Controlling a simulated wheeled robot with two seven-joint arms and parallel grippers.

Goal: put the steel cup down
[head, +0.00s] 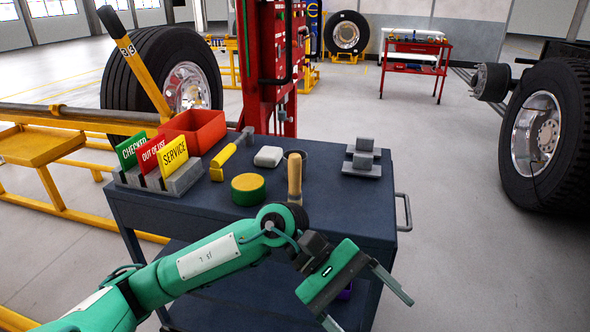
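I cannot make out a steel cup for certain in the head view. A dark round rim (303,154) shows behind an upright wooden handle (295,177) on the blue-grey cart top (345,215); I cannot tell what it belongs to. My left gripper (370,312) is in front of the cart's near right corner. Its two fingers are spread wide, and nothing shows between them. My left arm hides part of the cart's front edge. My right gripper is not in view.
The cart top holds a sign rack (180,180), a red bin (197,130), a yellow-handled hammer (224,160), a green-yellow round tin (248,189), a pale block (268,156) and grey blocks (362,160). The cart's right front top is clear. A wheel (540,135) stands right.

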